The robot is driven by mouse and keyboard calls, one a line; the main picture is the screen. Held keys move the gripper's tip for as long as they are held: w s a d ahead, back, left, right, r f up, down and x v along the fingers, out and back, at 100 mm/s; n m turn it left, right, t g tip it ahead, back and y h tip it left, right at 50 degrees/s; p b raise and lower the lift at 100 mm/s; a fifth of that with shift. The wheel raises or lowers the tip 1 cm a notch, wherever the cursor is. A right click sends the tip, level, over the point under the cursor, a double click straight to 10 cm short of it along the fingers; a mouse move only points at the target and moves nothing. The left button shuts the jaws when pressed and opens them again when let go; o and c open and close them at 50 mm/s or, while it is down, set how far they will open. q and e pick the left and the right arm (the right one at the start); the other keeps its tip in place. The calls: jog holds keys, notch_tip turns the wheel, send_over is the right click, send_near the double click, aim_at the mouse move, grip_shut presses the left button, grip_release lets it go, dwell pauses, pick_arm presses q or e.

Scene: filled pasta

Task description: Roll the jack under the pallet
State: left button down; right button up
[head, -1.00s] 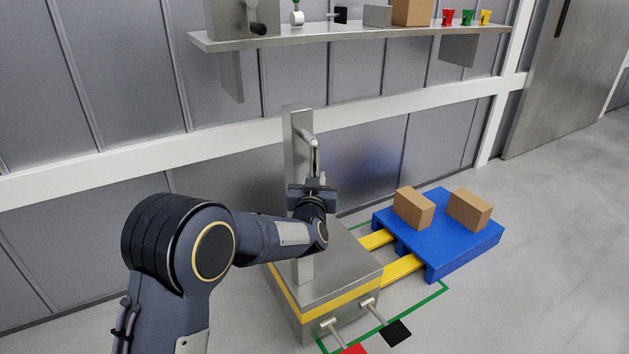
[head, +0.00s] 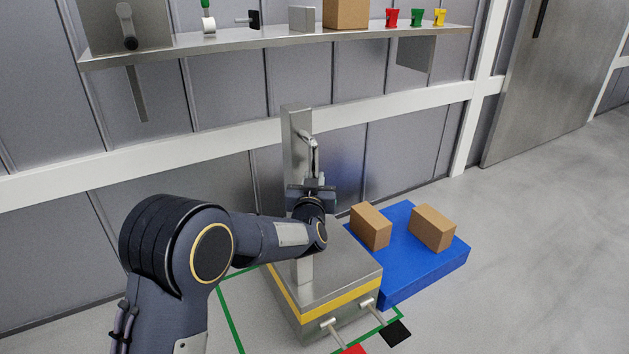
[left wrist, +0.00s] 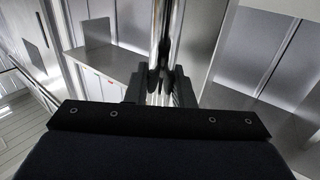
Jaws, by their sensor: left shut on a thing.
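The jack (head: 335,270) is a grey metal block with a yellow band and a tall upright mast (head: 297,150). A bar handle (head: 315,155) stands out from the mast. The blue pallet (head: 420,270) is right behind the jack, with two brown boxes (head: 370,226) (head: 432,229) on top. My left gripper (head: 315,190) is shut on the handle's lower part; the metal bar (left wrist: 165,40) also rises between the fingers in the left wrist view. My right gripper is out of view.
A red pedal (head: 353,350) and a black pedal (head: 396,332) stick out at the jack's front. A green floor outline (head: 230,315) surrounds the jack. A wall shelf (head: 290,42) holds a box and colored cups. Floor at the right is clear.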

pick_arm(q)
jog(key=shift+w+d, duration=0.15)
jog(key=shift+d, duration=0.25)
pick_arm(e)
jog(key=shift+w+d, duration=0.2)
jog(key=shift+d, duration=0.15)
pick_arm(q)
jog(key=shift+f, duration=0.1)
jog(key=c, duration=1.3)
grip_release()
jog(key=s+p, duration=0.1)
jog(key=s, duration=0.7)
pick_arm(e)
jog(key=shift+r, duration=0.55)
